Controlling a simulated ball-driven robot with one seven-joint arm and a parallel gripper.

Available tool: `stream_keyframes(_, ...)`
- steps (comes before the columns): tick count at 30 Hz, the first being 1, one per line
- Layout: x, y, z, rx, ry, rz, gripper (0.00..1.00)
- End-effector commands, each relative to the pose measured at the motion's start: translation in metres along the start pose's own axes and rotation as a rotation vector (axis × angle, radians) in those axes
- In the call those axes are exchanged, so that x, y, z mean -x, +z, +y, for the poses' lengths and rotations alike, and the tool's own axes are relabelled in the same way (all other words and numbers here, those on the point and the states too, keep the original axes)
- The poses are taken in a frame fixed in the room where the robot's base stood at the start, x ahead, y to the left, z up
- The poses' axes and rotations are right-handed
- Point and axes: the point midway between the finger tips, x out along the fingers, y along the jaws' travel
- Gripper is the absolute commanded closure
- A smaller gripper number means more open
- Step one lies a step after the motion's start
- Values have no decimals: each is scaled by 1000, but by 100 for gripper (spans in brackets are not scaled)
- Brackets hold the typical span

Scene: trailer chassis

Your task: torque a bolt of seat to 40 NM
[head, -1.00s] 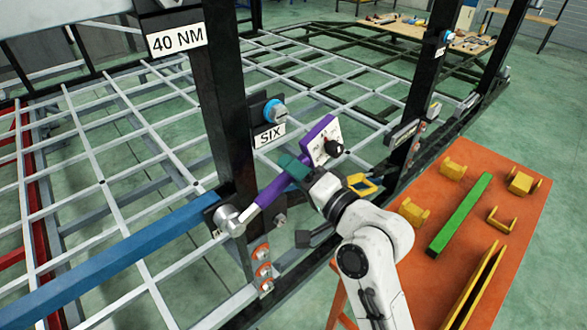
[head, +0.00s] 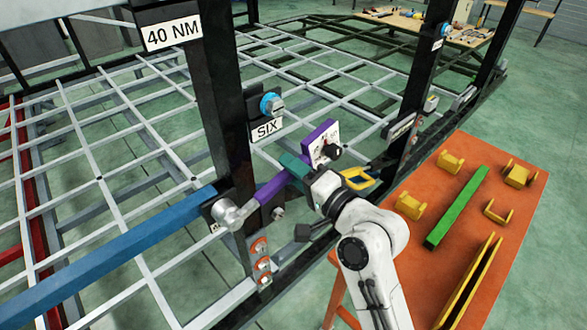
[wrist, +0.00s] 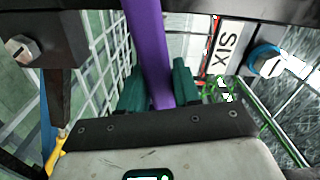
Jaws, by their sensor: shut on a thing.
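A purple torque wrench (head: 272,189) slants from upper right to lower left in the head view, with a purple box with a white face and black knob (head: 322,145) at its upper end. My gripper (head: 293,168) is shut on its handle; in the wrist view the teal fingers (wrist: 158,88) lie on both sides of it. The wrench's silver head (head: 232,213) overlaps the bolt at the bracket at the end of the blue beam (head: 120,245). I cannot tell whether it is seated. A "40 NM" sign (head: 173,36) hangs above on the black post.
A "SIX" plate (head: 267,129) and a blue-ringed bolt (head: 271,104) sit on the post above the wrench. Red-ringed bolts (head: 262,263) are below. An orange table (head: 470,225) with yellow brackets and a green bar (head: 458,208) stands right. The chassis grid fills the left.

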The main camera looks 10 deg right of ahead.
Motion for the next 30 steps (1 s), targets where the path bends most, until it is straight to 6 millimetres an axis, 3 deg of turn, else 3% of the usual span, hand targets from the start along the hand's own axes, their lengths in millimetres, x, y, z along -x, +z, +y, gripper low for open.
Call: stream_keyframes(30, 0, 1, 21, -154, -4, 2, 100)
